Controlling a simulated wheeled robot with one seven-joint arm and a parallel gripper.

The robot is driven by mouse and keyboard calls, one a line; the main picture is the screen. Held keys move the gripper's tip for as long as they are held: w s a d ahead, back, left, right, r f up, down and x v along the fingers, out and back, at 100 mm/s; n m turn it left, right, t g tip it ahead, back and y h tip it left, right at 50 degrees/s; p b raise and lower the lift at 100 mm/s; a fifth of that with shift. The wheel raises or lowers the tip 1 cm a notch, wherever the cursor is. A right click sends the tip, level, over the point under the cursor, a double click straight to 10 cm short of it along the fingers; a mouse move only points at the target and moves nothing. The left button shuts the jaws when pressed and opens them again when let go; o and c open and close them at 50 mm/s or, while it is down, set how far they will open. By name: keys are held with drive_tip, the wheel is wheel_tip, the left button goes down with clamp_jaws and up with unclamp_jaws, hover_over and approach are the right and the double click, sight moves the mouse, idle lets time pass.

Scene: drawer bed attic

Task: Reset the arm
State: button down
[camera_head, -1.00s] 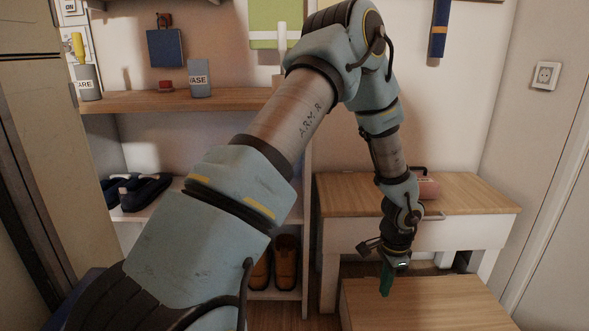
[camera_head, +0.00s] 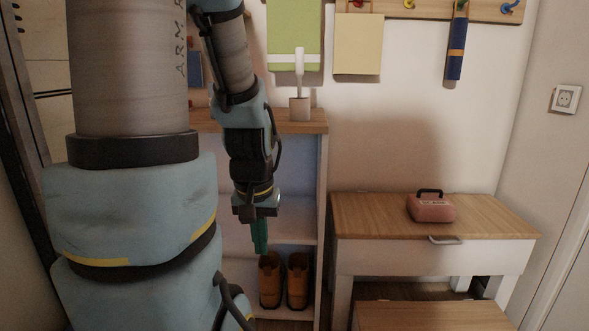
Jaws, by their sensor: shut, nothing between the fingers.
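My arm rises along the left side of the head view and bends over, with the forearm hanging down. My gripper (camera_head: 260,246) points down with its green fingers together and nothing visible between them. It hangs in front of the shelf unit (camera_head: 318,190), left of the drawer table and apart from it. The arm hides much of the shelf unit's left part.
A wooden-topped drawer table (camera_head: 360,215) stands at the right with a pink case (camera_head: 431,207) on top. A lower wooden top (camera_head: 430,316) is in front. Orange-brown boots (camera_head: 297,280) stand at the shelf's bottom. A brush in a holder (camera_head: 299,108) stands on the shelf top.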

wheel_tip(320, 180, up, 30)
drive_tip(key=p, duration=2.8)
drive_tip(key=shift+p, duration=0.35)
